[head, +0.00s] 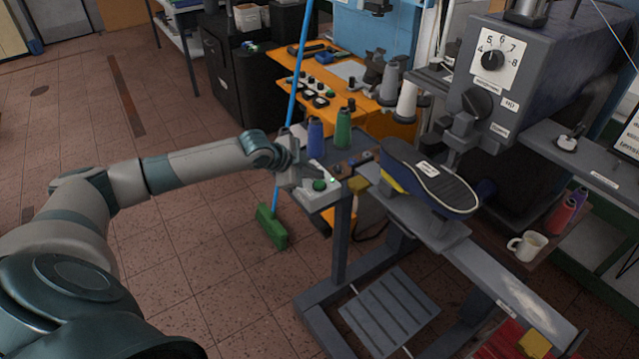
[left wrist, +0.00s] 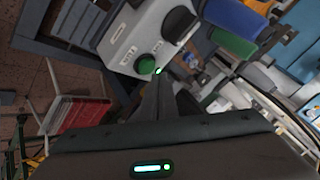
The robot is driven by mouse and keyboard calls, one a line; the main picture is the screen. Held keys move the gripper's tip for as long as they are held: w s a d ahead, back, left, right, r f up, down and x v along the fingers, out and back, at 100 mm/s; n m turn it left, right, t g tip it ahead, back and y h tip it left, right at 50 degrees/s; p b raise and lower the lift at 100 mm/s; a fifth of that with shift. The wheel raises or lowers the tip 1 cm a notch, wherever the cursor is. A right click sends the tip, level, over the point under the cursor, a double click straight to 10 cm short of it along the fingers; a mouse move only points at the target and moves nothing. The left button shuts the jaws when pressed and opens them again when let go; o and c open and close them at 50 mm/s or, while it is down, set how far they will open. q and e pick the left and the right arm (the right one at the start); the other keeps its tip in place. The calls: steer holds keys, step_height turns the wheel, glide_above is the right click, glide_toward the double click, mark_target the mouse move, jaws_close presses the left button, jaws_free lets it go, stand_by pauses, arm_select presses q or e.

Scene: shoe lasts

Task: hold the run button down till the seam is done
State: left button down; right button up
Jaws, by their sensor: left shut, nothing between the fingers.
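The control box (head: 318,199) is a pale grey box on the machine's stand, with a green button (head: 319,185) on top. In the left wrist view the box (left wrist: 131,30) shows the green button (left wrist: 146,64) and a dark round control (left wrist: 178,23). My left gripper (head: 328,177) is shut and empty, over the box. In the left wrist view its fingertips (left wrist: 162,76) are close beside the green button, which stays largely uncovered; I cannot tell whether they touch it. A small bright light shows by the tips. A dark shoe (head: 430,178) lies sole up on the machine's arm. My right gripper is out of view.
The sewing machine (head: 550,70) with a numbered dial (head: 493,60) stands at the right. Blue and green thread cones (head: 343,130) stand just behind the box. A green broom (head: 271,228) stands close by. A mug (head: 527,246) sits at the right. Floor at left is clear.

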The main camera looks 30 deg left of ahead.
arm_select(q)
steer(key=shift+f, duration=0.35)
